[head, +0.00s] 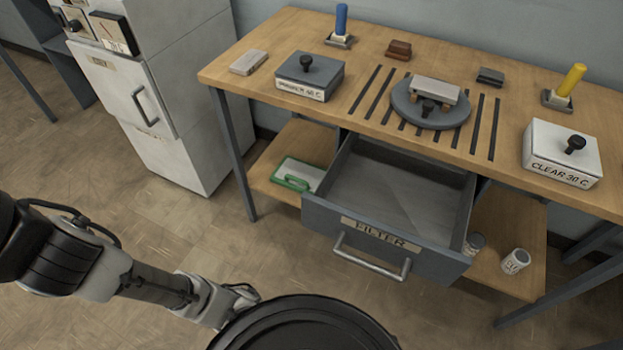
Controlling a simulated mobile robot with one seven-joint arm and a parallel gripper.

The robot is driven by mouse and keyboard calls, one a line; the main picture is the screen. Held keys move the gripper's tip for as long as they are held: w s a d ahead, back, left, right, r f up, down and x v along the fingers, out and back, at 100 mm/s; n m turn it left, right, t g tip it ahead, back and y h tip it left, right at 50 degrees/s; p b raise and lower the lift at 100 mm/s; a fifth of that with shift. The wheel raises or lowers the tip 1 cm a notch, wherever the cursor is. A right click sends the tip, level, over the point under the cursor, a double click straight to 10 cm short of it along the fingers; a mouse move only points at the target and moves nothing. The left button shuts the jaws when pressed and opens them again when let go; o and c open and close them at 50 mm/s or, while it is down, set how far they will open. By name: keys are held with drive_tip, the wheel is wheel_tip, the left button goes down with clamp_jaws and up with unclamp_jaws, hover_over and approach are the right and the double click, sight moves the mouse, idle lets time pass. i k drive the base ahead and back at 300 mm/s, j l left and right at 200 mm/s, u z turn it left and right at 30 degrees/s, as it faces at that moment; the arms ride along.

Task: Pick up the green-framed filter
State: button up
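The green-framed filter (298,174) lies flat on the lower wooden shelf of the workbench, left of the open drawer. It has a pale panel, a green edge and a green handle facing the front. My gripper (246,293) is at the end of my arm at the lower left, in front of the bench and apart from the filter. It is small in the picture, and I cannot tell whether its fingers are open or shut.
A grey drawer (375,245) labelled FILTER is pulled out and looks empty. A table leg (232,150) stands left of the shelf (262,172). Jars (515,261) stand on the shelf at right. A white cabinet (160,90) stands at left. Floor in front is clear.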

sight(297, 175)
drive_tip(key=i+j, duration=0.1)
drive_tip(key=j, duration=1.15)
drive_tip(key=i+j, duration=0.1)
drive_tip(key=j, duration=0.2)
drive_tip(key=i+j, duration=0.15)
drive_tip(key=j, duration=0.15)
drive_tip(key=i+j, duration=0.1)
drive_tip(key=j, duration=0.15)
drive_tip(key=i+l, duration=0.4)
drive_tip(key=i, duration=0.15)
drive_tip(key=i+l, duration=0.4)
drive_tip(key=i, duration=0.2)
